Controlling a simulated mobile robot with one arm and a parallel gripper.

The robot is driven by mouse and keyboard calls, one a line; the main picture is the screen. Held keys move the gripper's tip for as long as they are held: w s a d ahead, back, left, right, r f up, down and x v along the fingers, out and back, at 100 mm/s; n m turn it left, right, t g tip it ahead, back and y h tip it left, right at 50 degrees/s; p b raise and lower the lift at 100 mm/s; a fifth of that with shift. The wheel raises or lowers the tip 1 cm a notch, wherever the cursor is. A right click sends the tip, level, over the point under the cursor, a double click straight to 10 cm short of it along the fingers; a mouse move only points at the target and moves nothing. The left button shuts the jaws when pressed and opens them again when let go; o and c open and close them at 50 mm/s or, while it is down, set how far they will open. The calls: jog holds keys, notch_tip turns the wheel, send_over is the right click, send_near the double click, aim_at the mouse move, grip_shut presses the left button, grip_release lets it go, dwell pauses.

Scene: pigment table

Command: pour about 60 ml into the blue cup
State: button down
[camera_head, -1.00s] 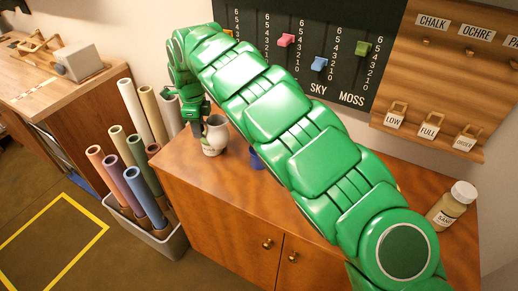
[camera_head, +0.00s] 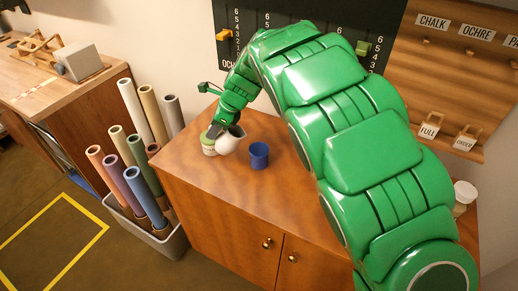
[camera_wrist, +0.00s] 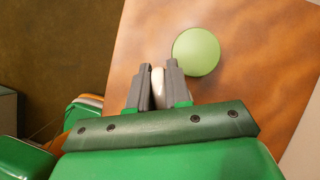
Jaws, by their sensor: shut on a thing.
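The blue cup (camera_head: 259,156) stands upright on the brown cabinet top, right of the pitcher. My gripper (camera_head: 219,131) is shut on the handle of a white pitcher (camera_head: 231,142). The pitcher looks tilted toward the right, its mouth up and to the right, and apart from the cup. In the wrist view the jaws (camera_wrist: 158,88) close on the pale handle (camera_wrist: 158,87); the pitcher's body is hidden there. No stream of liquid shows, and the insides of pitcher and cup cannot be made out. The cup is not in the wrist view.
A jar with a green lid (camera_head: 208,138) stands just left of the pitcher; its lid (camera_wrist: 196,51) shows close to the jaws. A bin of paper rolls (camera_head: 160,235) stands left of the cabinet (camera_head: 215,225). A pale-lidded jar (camera_head: 464,193) is partly behind my arm. The front cabinet top is clear.

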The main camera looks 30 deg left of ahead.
jog(key=f, duration=0.1)
jog(key=d+f+y, duration=0.1)
jog(key=shift+w+d+f, duration=0.15)
jog(key=shift+w+f, duration=0.05)
jog(key=shift+f, duration=0.1)
jog(key=shift+w+d+r+g+y, duration=0.3)
jog(key=shift+d+r+g+y, duration=0.25)
jog(key=shift+r+y, duration=0.3)
jog(key=shift+d+r+g+y, duration=0.1)
jog(key=shift+r+g+y, duration=0.15)
jog(key=shift+r+y, duration=0.3)
jog(key=shift+w+d, duration=0.1)
jog(key=shift+w+d+r+g+y, duration=0.1)
jog(key=shift+d+r+g+y, duration=0.2)
jog(key=shift+y, duration=0.25)
jog(key=shift+w+d+r+g+y, duration=0.1)
jog(key=shift+d+r+g+y, duration=0.1)
jog(key=shift+r+y, duration=0.25)
jog(key=shift+d+p, duration=0.1)
jog(key=shift+p, duration=0.2)
jog(key=shift+w+d+r+g+y, duration=0.2)
jog(key=shift+d+r+g+y, duration=0.15)
jog(key=shift+y, duration=0.45)
jog(key=shift+w+d+r+y+p, duration=0.2)
jog(key=shift+d+y+p, duration=0.1)
jog(key=shift+d, duration=0.1)
jog(key=shift+w+d+r+y+p, duration=0.15)
jog(key=shift+d+r+y+p, duration=0.1)
jog(key=shift+d, duration=0.15)
